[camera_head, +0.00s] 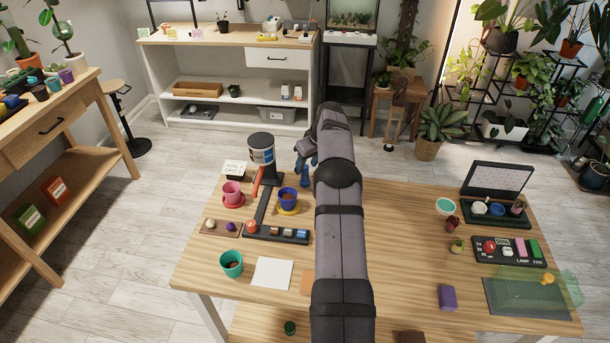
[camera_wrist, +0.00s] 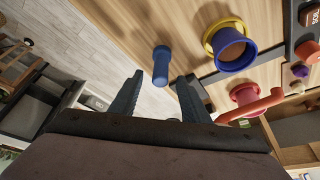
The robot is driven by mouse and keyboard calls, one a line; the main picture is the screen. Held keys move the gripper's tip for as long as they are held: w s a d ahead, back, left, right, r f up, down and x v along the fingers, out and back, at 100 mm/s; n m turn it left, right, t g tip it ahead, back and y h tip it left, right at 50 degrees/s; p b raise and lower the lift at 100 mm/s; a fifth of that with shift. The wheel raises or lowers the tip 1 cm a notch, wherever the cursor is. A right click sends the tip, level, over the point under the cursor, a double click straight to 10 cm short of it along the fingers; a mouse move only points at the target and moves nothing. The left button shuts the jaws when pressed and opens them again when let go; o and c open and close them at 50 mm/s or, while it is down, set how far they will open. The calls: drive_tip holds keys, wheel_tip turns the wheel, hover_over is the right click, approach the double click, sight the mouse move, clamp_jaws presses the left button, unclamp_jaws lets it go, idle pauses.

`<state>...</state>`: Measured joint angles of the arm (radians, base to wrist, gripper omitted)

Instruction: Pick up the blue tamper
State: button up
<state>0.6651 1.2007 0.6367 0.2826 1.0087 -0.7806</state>
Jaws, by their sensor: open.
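The blue tamper (camera_wrist: 162,62) shows in the wrist view as a blue peg with a wider round end, near the wooden table's edge. My gripper (camera_wrist: 160,78) is open, and its two dark blue fingers point toward the tamper. The tamper's lower end appears in the gap between the fingertips; I see no finger touching it. In the head view, my gripper (camera_head: 307,160) is small and partly behind my arm, at the table's far edge.
A blue pot (camera_wrist: 230,48) on a yellow saucer (camera_wrist: 210,32) stands close to the tamper. A red pot (camera_head: 232,188) and a dark stand with an orange-red lever (camera_head: 257,182) are near. A teal pot (camera_head: 231,262) and white sheet (camera_head: 272,273) lie nearer the front.

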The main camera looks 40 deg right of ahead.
sight(306, 167)
drive_tip(key=shift+p+x, duration=0.35)
drive_tip(key=shift+x, duration=1.2)
clamp_jaws()
